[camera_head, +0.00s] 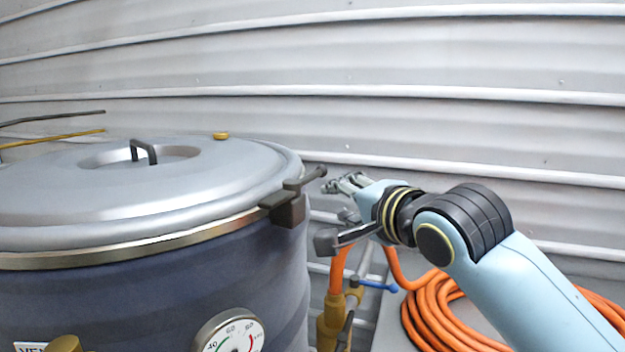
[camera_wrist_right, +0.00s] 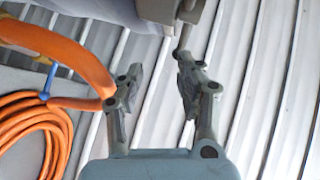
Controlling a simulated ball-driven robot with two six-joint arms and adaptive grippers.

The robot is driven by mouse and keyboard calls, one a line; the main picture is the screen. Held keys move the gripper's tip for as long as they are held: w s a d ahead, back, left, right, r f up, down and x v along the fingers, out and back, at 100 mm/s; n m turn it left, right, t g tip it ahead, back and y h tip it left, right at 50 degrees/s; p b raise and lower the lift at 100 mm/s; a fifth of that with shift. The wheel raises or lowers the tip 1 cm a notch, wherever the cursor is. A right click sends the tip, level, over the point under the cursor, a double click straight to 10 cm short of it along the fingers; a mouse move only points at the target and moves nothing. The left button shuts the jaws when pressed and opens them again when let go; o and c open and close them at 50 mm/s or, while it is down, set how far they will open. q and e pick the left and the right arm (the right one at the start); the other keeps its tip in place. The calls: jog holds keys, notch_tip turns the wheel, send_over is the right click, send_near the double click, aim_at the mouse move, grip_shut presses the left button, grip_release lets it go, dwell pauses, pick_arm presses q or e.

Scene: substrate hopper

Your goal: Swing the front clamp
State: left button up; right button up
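A dark clamp (camera_head: 285,208) sits on the metal rim at the right side of the vessel, and its handle (camera_head: 307,178) points right and slightly up. It is the only clamp I can make out clearly. In the right wrist view the clamp body (camera_wrist_right: 160,11) is at the top, with its handle (camera_wrist_right: 182,42) reaching down toward the fingers. My right gripper (camera_head: 331,212) is open and empty, just right of the handle and apart from it. Its spread fingers (camera_wrist_right: 160,70) also show in the wrist view. My left gripper is out of view.
The vessel has a grey lid (camera_head: 90,188) with a small handle (camera_head: 143,150) and a dial gauge (camera_head: 230,332). An orange hose (camera_head: 440,312) lies coiled at lower right, beside a brass valve with a blue lever (camera_head: 378,286). A corrugated wall (camera_head: 420,70) stands behind.

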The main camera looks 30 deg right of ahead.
aim_at(314, 178)
jog(key=shift+m+t, duration=0.4)
jog(key=shift+m, duration=0.2)
jog(key=w+p, duration=0.1)
jog(key=w, duration=0.2)
jog(key=w+p, duration=0.1)
jog(key=w, duration=0.3)
jog(key=w+r+p, duration=0.1)
jog(key=w, duration=0.3)
jog(key=shift+w+d, duration=0.25)
grip_shut()
